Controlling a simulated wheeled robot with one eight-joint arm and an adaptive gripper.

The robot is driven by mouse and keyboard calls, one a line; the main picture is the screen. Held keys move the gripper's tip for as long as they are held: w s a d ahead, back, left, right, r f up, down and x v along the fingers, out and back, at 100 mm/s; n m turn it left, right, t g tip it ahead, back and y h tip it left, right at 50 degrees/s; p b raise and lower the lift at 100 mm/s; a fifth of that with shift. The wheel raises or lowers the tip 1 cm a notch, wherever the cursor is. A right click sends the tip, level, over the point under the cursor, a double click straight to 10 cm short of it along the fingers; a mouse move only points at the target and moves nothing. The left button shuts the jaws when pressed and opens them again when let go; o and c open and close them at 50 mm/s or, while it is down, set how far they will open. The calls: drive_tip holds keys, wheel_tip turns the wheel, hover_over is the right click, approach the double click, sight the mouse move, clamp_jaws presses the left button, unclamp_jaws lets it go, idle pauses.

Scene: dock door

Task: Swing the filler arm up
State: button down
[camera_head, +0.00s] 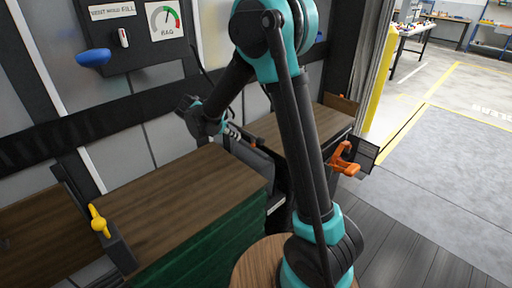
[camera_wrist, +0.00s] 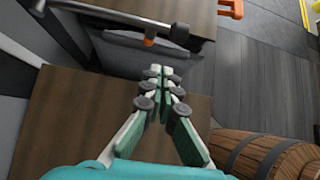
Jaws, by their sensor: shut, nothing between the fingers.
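A pale metal bar (camera_wrist: 110,13) with a dark round end (camera_wrist: 179,33) crosses the top left of the wrist view; it looks like the filler arm. It lies roughly level over the gap between two wooden-topped crates. A short orange-tipped part (camera_wrist: 150,42) hangs beneath it. A grey bag (camera_wrist: 125,55) stands in the gap. My gripper (camera_wrist: 160,72) is shut and empty, over the near crate's edge, short of the bar in the picture. In the head view my gripper (camera_head: 232,132) is small and partly merges with the things behind it.
The near crate (camera_head: 170,195) has a green side; a yellow handle (camera_head: 98,221) stands at its left. An orange handle (camera_head: 345,160) is on the far crate's right. A wall panel (camera_head: 128,32) carries a gauge and blue knob (camera_head: 93,57). A barrel (camera_wrist: 265,155) stands lower right.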

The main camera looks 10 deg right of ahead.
sight(259, 154)
drive_tip(key=s+f, duration=0.1)
drive_tip(key=s+d+f, duration=0.1)
drive_tip(key=f, duration=0.1)
drive_tip(key=s+d+f, duration=0.1)
drive_tip(key=shift+f, duration=0.15)
drive_tip(key=x, duration=0.9)
drive_tip(key=shift+w+d+f, duration=0.15)
drive_tip(key=shift+w+f, duration=0.1)
drive_tip(key=shift+f, duration=0.05)
drive_tip(key=shift+w+d+r, duration=0.25)
drive_tip(key=shift+d+r, duration=0.15)
drive_tip(key=shift+r, duration=0.4)
drive_tip(key=shift+w+d+r, duration=0.2)
drive_tip(key=shift+r, duration=0.3)
drive_tip(key=shift+w+d+r, duration=0.15)
drive_tip(key=shift+r, duration=0.3)
drive_tip(key=shift+r, duration=0.1)
